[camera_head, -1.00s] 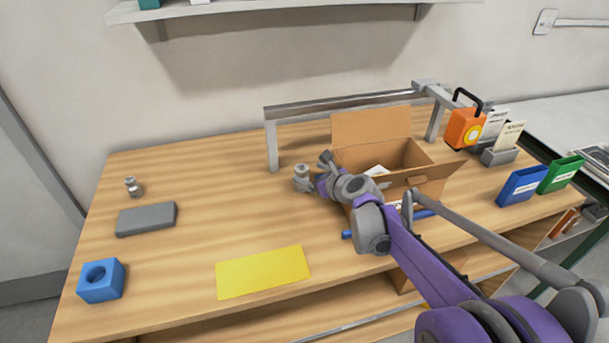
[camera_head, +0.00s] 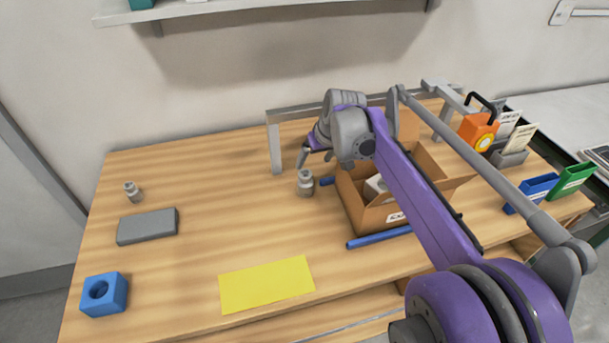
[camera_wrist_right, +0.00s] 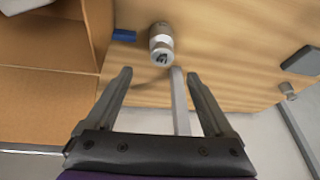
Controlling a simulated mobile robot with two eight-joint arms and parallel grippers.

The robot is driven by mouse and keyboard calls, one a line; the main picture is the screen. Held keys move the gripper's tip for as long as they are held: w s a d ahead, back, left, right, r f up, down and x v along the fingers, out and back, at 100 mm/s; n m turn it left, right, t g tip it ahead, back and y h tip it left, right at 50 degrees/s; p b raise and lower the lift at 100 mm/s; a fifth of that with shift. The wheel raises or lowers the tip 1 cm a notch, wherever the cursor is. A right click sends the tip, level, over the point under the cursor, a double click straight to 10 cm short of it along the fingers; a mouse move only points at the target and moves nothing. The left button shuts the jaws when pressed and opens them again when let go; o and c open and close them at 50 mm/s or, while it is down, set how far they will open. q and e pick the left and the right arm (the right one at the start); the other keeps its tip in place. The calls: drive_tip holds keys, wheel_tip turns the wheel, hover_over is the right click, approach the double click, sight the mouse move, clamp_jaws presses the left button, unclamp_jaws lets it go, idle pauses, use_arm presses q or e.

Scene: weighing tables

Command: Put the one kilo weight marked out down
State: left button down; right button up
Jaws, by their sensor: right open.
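A metal weight (camera_head: 305,184) stands upright on the wooden table, left of the cardboard box. In the right wrist view the same weight (camera_wrist_right: 161,46) shows a dark mark on its end that I cannot read surely. My right gripper (camera_head: 304,157) is above and behind it in the head view. In the wrist view the right gripper (camera_wrist_right: 160,76) is open, with nothing between its fingers and the weight beyond the tips. A smaller metal weight (camera_head: 132,191) stands at the table's back left; it also shows in the wrist view (camera_wrist_right: 287,89). My left gripper is out of view.
The open cardboard box (camera_head: 376,221) has a blue bar (camera_head: 378,237) before it. A yellow mat (camera_head: 266,285) lies at the front. A grey block (camera_head: 147,226) and a blue holed block (camera_head: 103,294) are left. A grey rail frame (camera_head: 274,147) stands behind. The centre-left is clear.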

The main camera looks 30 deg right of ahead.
sight(305, 174)
drive_tip(key=shift+n, duration=0.8)
drive_tip(key=x, duration=0.4)
drive_tip(key=shift+d+f, duration=0.15)
drive_tip(key=shift+f, duration=0.15)
drive_tip(key=x, duration=0.5)
drive_tip(key=shift+w+a+f, duration=0.25)
drive_tip(key=shift+a, duration=0.05)
clamp_jaws()
